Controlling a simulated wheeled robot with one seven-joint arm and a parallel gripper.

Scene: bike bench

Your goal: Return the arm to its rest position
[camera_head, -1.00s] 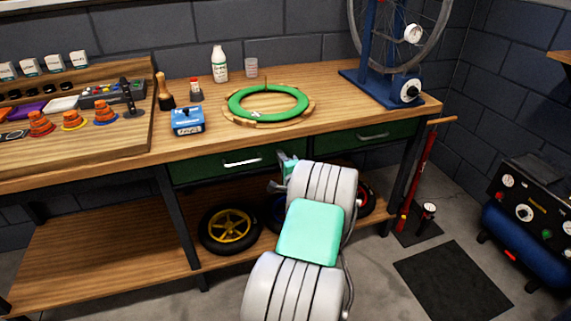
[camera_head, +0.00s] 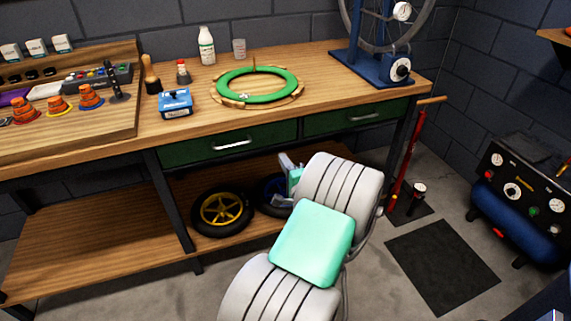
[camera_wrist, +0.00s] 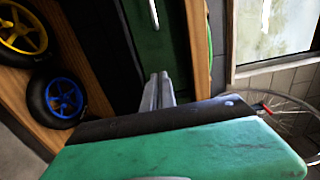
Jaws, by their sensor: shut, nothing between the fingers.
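My arm reaches out in front of the bench in the head view, its white and mint links covering part of the lower shelf. My gripper (camera_wrist: 160,90) shows in the wrist view with its two grey fingers together and nothing between them. In the head view it is mostly hidden behind the arm, with only a grey and mint part (camera_head: 289,170) showing below the drawers. It is in front of the bench, apart from the things on the worktop.
The workbench (camera_head: 330,95) carries a green ring (camera_head: 222,86), a blue box (camera_head: 175,103), bottles and a wheel stand (camera_head: 370,68). Wheels, one yellow-rimmed (camera_head: 222,209), lie on the lower shelf. A red pump (camera_head: 408,160) and compressor (camera_head: 520,215) stand right. A dark mat (camera_head: 442,267) lies on open floor.

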